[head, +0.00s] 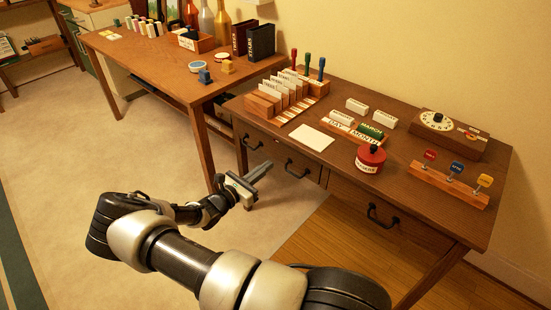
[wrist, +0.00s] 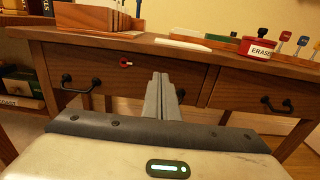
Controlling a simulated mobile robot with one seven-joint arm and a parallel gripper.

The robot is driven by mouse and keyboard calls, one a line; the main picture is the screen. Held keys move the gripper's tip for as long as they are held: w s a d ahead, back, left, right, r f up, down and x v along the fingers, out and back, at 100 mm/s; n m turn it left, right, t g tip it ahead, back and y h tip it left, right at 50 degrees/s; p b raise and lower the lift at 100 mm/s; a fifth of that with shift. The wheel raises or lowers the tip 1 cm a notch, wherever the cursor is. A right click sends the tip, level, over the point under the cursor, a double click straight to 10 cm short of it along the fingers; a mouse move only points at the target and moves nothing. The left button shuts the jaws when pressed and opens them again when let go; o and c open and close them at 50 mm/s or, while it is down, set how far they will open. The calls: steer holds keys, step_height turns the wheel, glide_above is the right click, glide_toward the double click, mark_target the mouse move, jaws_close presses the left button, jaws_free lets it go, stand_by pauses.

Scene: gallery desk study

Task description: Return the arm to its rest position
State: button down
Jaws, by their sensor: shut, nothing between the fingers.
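My gripper (head: 262,172) is shut and empty in the head view. It is held in the air in front of the near desk's drawers, below the level of the desk top (head: 325,178). In the wrist view the two fingers of my gripper (wrist: 160,80) lie together and point at the drawer front (wrist: 210,78), with nothing between them. My arm (head: 185,260) reaches from the bottom of the head view up and left, then bends right to the gripper.
Drawer handles (head: 297,169) stick out in front. Open floor (head: 60,180) lies left.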

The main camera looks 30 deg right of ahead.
steer(key=shift+v, duration=0.95)
steer(key=s+a+r+m+y, duration=0.65)
steer(key=s+r, duration=0.35)
steer(key=r, duration=0.2)
steer(key=s+a+r+m+y, duration=0.5)
steer(key=s+r+m, duration=0.35)
steer(key=r, duration=0.25)
steer(key=s+a+r+m+y, duration=0.5)
steer(key=s+r+m+y, duration=0.15)
steer(key=s+r, duration=0.5)
step_height(320, 180, up, 21)
steer(key=w+h+p, duration=0.1)
steer(key=p, duration=2)
steer(key=shift+g, duration=0.3)
steer(key=shift+w+r+m, duration=0.1)
steer(key=shift+m, duration=0.15)
